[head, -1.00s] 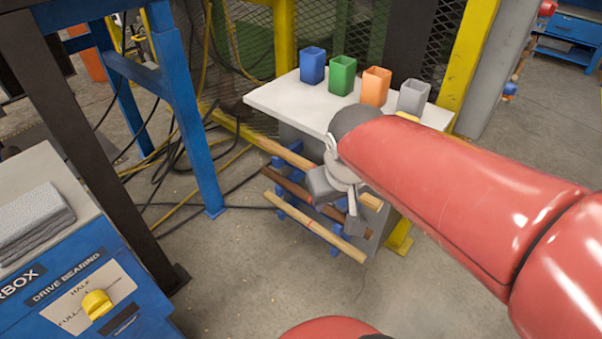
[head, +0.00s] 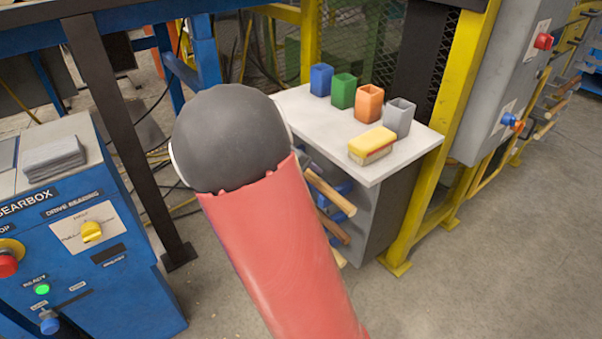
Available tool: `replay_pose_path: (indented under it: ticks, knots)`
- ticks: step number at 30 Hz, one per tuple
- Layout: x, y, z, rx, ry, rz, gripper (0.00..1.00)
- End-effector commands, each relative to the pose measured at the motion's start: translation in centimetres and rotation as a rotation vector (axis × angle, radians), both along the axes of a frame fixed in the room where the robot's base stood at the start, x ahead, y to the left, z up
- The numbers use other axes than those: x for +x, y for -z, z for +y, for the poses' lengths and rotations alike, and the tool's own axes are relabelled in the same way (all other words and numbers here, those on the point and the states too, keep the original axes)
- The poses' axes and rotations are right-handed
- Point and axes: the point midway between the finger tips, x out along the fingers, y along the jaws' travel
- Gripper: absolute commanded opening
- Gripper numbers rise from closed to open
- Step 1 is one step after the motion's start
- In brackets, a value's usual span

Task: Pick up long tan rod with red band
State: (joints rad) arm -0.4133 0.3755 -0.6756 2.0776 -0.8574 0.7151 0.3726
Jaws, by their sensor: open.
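Rod ends stick out from the side of the white-topped stand, partly hidden behind my red arm. The upper tan rod (head: 330,193) shows most. A darker brown rod (head: 333,229) lies below it, and a lower tan rod (head: 339,259) shows only its end. I cannot make out a red band on any of them. Blue supports (head: 343,188) show beside the rods. My gripper is not visible; my arm's dark rounded joint and red link fill the middle of the view.
A blue gearbox cabinet (head: 130,290) stands left. A yellow post (head: 470,90) stands right. Floor at front right is clear.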

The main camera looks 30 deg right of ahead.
Motion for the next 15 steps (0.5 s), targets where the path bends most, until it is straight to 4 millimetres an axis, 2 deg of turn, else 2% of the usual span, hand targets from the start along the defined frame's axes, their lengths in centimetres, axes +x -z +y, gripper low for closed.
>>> replay_pose_path:
  ticks: [9,15]
  knots:
    - [0.3,3.3,-3.1,0.001,0.003,0.003,0.53]
    - [0.4,3.8,-3.7,0.002,0.0,0.0,0.53]
